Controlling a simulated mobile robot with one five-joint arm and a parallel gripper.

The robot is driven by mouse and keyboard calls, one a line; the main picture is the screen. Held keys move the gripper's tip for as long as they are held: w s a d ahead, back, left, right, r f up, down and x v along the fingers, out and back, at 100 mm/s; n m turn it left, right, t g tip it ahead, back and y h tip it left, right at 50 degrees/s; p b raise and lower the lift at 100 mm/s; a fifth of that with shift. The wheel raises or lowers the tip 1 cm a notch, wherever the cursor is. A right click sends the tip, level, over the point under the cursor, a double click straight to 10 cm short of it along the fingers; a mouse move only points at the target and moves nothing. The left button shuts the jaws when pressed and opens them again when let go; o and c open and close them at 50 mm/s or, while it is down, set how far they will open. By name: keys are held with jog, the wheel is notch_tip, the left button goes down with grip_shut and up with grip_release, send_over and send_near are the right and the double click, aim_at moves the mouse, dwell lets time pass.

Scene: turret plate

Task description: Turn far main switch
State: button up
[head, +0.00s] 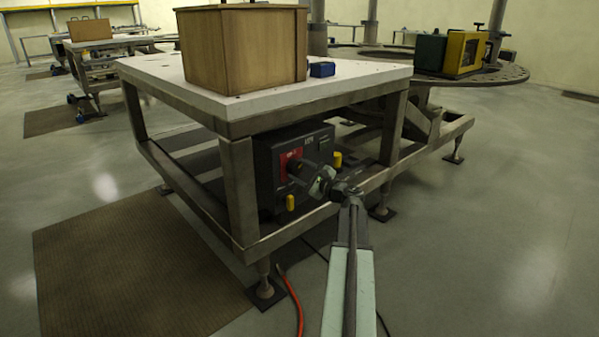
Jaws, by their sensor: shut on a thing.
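A dark grey control box (268,165) sits on the lower shelf under the table. Its front has a red panel (284,160) with a dark rotary switch (297,167) standing out from it. My gripper (311,177) reaches in from the lower right, with its jaws at the switch. It is shut on the switch knob as far as I can see. The jaws hide much of the knob, so its angle is unclear. Yellow parts show on the box front, one at the lower left (290,203) and one at the right (337,160).
A grey frame table (330,98) with a white top stands over the box; its near leg (240,190) and lower rail border the opening. A wooden crate (245,50) and small blue object (322,69) sit on top. A red cable (290,290) lies in front. The right floor is clear.

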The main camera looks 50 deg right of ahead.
jog(key=n, duration=0.5)
jog(key=shift+n, duration=0.3)
jog(key=n, duration=0.5)
jog(key=shift+r, duration=0.1)
dwell(0.3)
jog(key=o, duration=1.4)
jog(key=s, duration=0.7)
jog(key=shift+s+a, duration=0.3)
jog(key=shift+s, duration=0.1)
